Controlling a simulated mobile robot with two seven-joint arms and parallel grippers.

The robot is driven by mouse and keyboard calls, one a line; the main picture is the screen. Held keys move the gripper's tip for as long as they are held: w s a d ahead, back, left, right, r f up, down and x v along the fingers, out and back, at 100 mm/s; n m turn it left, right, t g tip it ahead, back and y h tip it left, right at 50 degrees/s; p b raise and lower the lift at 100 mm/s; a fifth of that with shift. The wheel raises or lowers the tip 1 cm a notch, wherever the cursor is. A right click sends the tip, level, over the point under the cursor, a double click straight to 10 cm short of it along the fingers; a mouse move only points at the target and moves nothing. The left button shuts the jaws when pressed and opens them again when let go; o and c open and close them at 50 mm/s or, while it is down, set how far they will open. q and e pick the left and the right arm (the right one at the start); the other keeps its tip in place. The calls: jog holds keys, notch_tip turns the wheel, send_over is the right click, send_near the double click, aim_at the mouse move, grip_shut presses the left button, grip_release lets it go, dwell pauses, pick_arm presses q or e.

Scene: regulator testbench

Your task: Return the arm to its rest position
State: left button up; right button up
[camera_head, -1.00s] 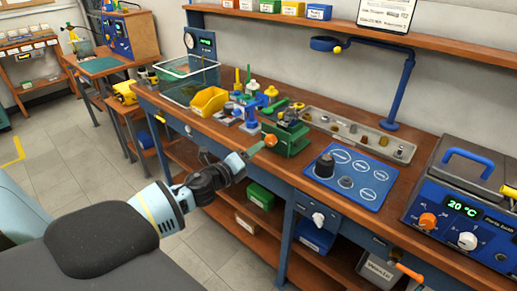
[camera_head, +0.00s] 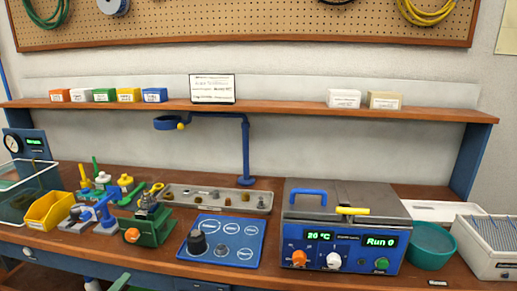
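Neither of my arms nor grippers is in the head view now. The workbench (camera_head: 130,262) fills the lower part of the view. On it the green vise (camera_head: 148,228) with an orange knob stands left of the blue mat (camera_head: 222,241) with white circles. A dark knobbed part stands on the mat's left side, and a smaller part sits beside it. The blue tester (camera_head: 342,236) with a lid and a yellow handle stands to the right. Its displays read "20 °C" and "Run 0".
A metal tray (camera_head: 262,205) with small parts lies behind the mat. A yellow bin (camera_head: 50,211) and a clear tub (camera_head: 20,192) are at the left. A teal bowl (camera_head: 430,246) and a white box (camera_head: 490,262) are at the right. A blue lamp arm (camera_head: 245,150) rises at the back.

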pick_arm(q)
jog(key=s+d+f+n+g, duration=0.2)
jog(key=s+d+f+n, duration=0.3)
jog(key=s, duration=0.6)
jog(key=s+d+f+n+g+p, duration=0.1)
jog(key=s+d+f+n+g, duration=0.2)
jog(key=s, duration=0.9)
jog(key=s+d+f+n+g+p, duration=0.1)
jog(key=s+d+f+n+g, duration=0.1)
jog(key=s+d+f+n, duration=0.7)
jog(key=s+n, duration=0.3)
jog(key=shift+d+f+g+h, duration=0.2)
jog(key=shift+f+g+h, duration=0.1)
jog(key=shift+f+g, duration=0.1)
pick_arm(e)
jog(key=r, duration=0.1)
jog(key=w+r, duration=0.2)
jog(key=shift+w+d+r+t, duration=0.1)
jog(key=shift+w+d+t, duration=0.05)
jog(key=shift+d+t, duration=0.2)
